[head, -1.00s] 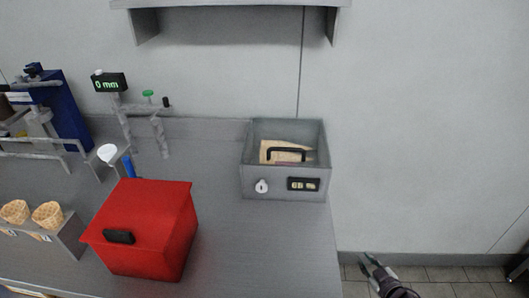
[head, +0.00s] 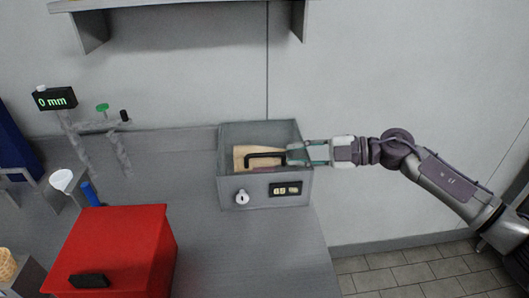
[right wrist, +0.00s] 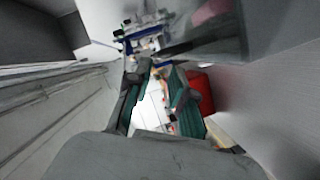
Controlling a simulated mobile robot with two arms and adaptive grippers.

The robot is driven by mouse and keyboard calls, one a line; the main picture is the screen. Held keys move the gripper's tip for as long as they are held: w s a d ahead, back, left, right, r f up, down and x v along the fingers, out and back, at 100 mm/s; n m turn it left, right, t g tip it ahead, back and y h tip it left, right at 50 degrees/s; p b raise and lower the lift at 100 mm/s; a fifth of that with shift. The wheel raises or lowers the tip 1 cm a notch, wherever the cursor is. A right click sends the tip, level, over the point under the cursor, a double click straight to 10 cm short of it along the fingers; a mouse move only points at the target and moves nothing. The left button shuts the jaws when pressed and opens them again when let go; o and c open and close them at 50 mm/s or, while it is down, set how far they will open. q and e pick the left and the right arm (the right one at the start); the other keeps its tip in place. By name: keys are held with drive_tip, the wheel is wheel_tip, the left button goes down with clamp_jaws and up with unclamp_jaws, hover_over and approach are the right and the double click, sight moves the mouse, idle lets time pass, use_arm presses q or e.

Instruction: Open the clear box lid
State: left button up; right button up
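The clear box (head: 230,187) is a grey box with a see-through top at the back right of the counter. A black handle (head: 262,156) shows on its top, and tan items show inside. The lid looks closed. My right gripper (head: 291,154) reaches in from the right, level with the handle's right end. Its two fingers are apart; whether they touch the handle cannot be told. In the right wrist view the fingers (right wrist: 156,85) are also spread, with no clear grip on anything. My left gripper is not in view.
A red box (head: 120,240) with a black handle stands at the front left. A white funnel (head: 62,180) and a stand with a "0 mm" display (head: 54,98) are at the left. A shelf (head: 180,8) hangs above. The counter between the boxes is clear.

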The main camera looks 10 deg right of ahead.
sight(272, 155)
drive_tip(key=p+x, duration=0.1)
drive_tip(key=x, duration=0.7)
drive_tip(key=shift+c, duration=0.4)
clamp_jaws()
